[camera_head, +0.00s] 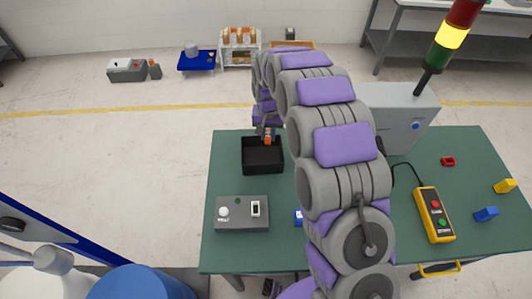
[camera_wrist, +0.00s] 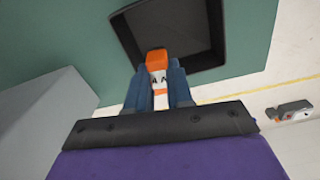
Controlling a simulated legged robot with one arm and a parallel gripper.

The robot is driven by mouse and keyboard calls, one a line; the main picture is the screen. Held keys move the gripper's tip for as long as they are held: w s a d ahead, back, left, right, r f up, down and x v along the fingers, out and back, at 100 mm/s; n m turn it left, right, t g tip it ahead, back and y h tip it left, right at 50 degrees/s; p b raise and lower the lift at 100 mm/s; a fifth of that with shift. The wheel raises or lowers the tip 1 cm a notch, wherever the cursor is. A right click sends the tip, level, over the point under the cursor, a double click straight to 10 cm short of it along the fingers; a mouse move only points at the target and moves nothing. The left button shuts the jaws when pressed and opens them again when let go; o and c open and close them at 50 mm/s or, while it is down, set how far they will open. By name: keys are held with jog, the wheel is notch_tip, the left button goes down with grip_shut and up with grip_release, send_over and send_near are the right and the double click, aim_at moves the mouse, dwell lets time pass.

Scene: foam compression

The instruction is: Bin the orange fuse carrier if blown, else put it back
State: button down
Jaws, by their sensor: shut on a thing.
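My gripper (camera_wrist: 158,85) is shut on the orange fuse carrier (camera_wrist: 157,58), an orange piece with a white lower part bearing dark marks. In the head view the orange fuse carrier (camera_head: 268,139) shows at the end of my arm, over or just above the black open bin (camera_head: 262,168) on the green table. In the wrist view the bin (camera_wrist: 205,63) lies beyond the fingertips and its visible floor looks empty. Whether the carrier is inside the rim or above it, I cannot tell.
A grey box with a white knob and switch (camera_head: 242,214) stands in front of the bin. A yellow tester (camera_head: 434,214), a blue block (camera_head: 487,213), a yellow block (camera_head: 505,186) and a red piece (camera_head: 448,161) lie at right. A grey cabinet (camera_head: 405,117) stands behind.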

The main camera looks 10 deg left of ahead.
jog(key=shift+a+f+b, duration=0.2)
jog(key=shift+f+b, duration=0.15)
jog(key=shift+f, duration=0.95)
jog(key=shift+a+f+b, duration=0.2)
jog(key=shift+f+b, duration=0.1)
jog(key=shift+f, duration=0.95)
jog(key=shift+d, duration=0.1)
jog(key=shift+d, duration=0.1)
jog(key=c, duration=1.2)
grip_release()
jog(key=shift+d, duration=0.15)
jog(key=shift+o, duration=1.4)
jog(key=shift+a, duration=0.25)
jog(key=shift+r, duration=0.1)
notch_tip(320, 180, up, 17)
jog(key=p, duration=0.1)
jog(key=shift+a, duration=0.1)
